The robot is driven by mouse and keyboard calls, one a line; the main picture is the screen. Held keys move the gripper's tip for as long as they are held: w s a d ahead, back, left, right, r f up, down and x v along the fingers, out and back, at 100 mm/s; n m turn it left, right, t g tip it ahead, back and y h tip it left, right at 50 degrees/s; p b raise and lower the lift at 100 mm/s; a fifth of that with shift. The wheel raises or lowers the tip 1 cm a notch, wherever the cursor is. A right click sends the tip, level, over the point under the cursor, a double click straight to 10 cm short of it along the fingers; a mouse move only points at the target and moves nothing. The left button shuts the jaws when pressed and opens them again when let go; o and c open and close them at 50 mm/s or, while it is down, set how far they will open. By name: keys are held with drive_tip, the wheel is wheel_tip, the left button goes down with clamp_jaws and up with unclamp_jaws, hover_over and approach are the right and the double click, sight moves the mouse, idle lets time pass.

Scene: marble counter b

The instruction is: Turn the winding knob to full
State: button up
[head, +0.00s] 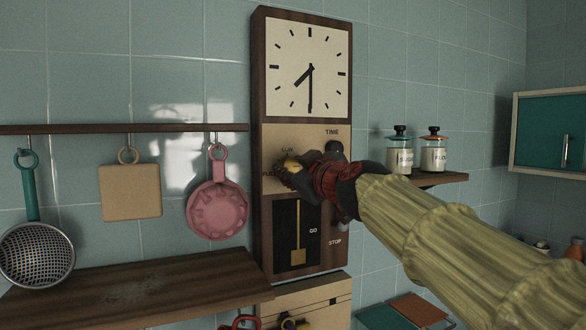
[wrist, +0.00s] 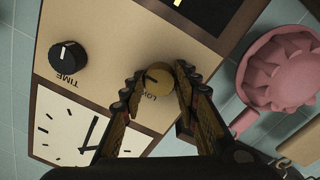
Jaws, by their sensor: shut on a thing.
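The wall clock (head: 259,110) is a tall wooden case with a white dial, a beige panel and a pendulum window. The brass winding knob (head: 291,165) sits on the left of the beige panel, partly covered by my gripper in the head view. In the wrist view the round knob (wrist: 159,83) with a dark pointer mark lies between my fingertips. My gripper (wrist: 158,88) is shut on the knob, one finger on each side. The printed labels around the knob are partly hidden. A black TIME knob (wrist: 68,57) sits beside it, clear of my fingers.
A pink pan (head: 217,208), a beige board (head: 130,192) and a colander (head: 37,255) hang from a rail to the left. Two jars (head: 434,156) stand on a small shelf to the right. A wooden shelf (head: 140,290) juts out at lower left.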

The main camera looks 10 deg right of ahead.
drive_tip(key=c, duration=0.5)
